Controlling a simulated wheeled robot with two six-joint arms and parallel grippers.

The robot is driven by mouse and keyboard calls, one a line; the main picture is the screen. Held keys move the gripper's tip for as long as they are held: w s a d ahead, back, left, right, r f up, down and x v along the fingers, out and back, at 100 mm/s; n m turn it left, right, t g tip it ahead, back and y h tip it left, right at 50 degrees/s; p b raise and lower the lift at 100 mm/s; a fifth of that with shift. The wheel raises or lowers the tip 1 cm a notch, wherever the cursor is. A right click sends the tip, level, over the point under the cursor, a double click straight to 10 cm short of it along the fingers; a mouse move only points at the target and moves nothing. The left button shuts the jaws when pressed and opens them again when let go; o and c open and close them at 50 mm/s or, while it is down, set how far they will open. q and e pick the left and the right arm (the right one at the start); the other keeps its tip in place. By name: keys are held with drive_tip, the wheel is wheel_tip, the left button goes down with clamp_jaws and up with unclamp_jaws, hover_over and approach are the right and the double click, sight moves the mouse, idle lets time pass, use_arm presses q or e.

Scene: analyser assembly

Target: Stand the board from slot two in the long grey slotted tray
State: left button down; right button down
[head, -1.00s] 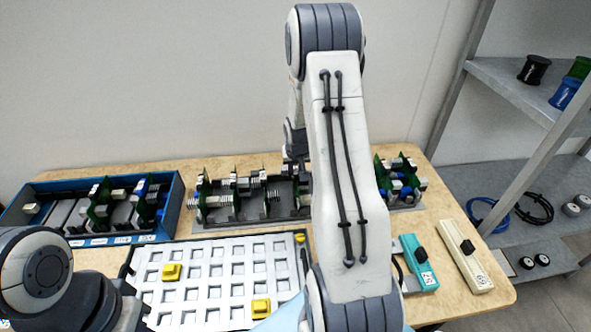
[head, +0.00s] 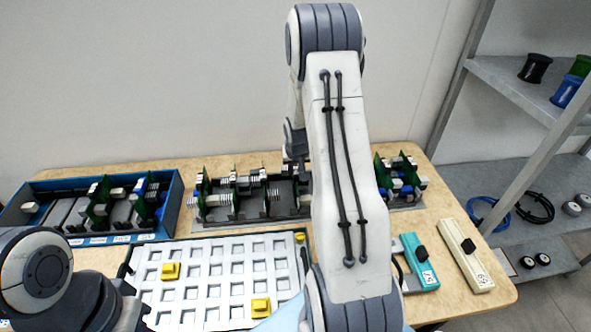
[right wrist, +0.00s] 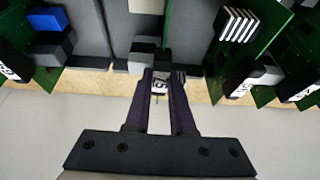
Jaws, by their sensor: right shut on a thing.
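The long grey slotted tray (head: 284,211) lies along the back of the table, with several green boards standing across it. My arm hides part of it. My right gripper (head: 298,168) is over the tray, mostly behind my own arm in the head view. In the right wrist view its fingers (right wrist: 162,76) are shut on a board, seen nearly edge-on, with a white label (right wrist: 159,86) between them. The board's lower edge and its slot are hidden, so I cannot tell whether it is seated. My left gripper is out of view; only its arm shows at lower left.
A blue bin (head: 174,205) with boards stands at the back left. A white grid tray (head: 215,262) with yellow blocks lies in front. A teal device (head: 418,262) and a cream device (head: 465,255) lie at right. Other boards (right wrist: 238,28) stand close beside my right fingers.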

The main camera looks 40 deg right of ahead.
drive_tip(key=shift+f, duration=0.1)
drive_tip(key=c, duration=0.6)
unclamp_jaws()
drive_tip(key=shift+r+p, duration=1.75)
drive_tip(key=shift+r, duration=0.35)
idle(0.6)
wheel_tip(320, 180, up, 7)
drive_tip(key=p, duration=0.5)
drive_tip(key=shift+f+p, duration=0.15)
drive_tip(key=shift+p, duration=0.15)
idle(0.5)
